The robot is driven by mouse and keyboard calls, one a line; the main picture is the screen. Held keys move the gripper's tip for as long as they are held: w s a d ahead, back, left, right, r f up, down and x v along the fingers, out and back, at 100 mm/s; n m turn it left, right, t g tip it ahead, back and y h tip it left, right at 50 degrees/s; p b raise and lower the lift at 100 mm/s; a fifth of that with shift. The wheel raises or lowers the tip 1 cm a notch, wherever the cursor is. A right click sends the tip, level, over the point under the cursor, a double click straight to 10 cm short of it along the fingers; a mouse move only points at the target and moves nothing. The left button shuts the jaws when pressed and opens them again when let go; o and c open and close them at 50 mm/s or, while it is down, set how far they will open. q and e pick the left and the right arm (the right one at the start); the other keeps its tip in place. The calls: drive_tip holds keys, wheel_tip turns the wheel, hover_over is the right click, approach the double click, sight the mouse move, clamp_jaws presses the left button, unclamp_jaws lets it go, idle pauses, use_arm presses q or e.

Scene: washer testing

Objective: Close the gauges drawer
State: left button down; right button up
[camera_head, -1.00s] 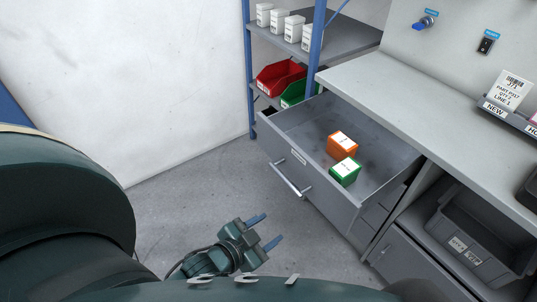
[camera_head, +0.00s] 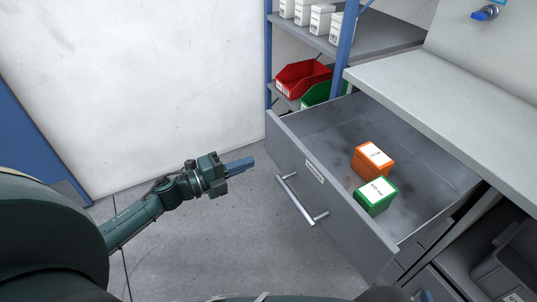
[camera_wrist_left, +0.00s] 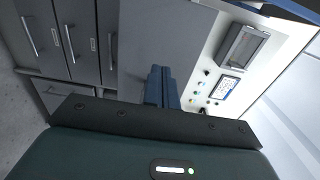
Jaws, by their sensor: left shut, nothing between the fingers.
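The grey gauges drawer (camera_head: 335,213) stands pulled out from under the workbench in the head view. It has a bar handle (camera_head: 300,200) and a small label on its front. An orange box (camera_head: 366,167) and a green box (camera_head: 372,200) sit inside it. My left gripper (camera_head: 252,162) is shut and empty, to the left of the drawer front and apart from it. Its blue fingers (camera_wrist_left: 161,85) are together in the left wrist view.
The workbench top (camera_head: 440,85) overhangs the drawer's back. A blue-posted shelf (camera_head: 345,45) with white boxes and a red bin (camera_head: 302,78) stands behind. Floor (camera_head: 225,240) left of the drawer is clear. The left wrist view shows closed drawers (camera_wrist_left: 75,35) and a control panel (camera_wrist_left: 225,87).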

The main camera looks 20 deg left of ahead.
sight(280, 151)
use_arm(q)
drive_tip(key=x, duration=0.7)
drive_tip(key=shift+w+d, duration=0.15)
drive_tip(key=shift+w, duration=0.05)
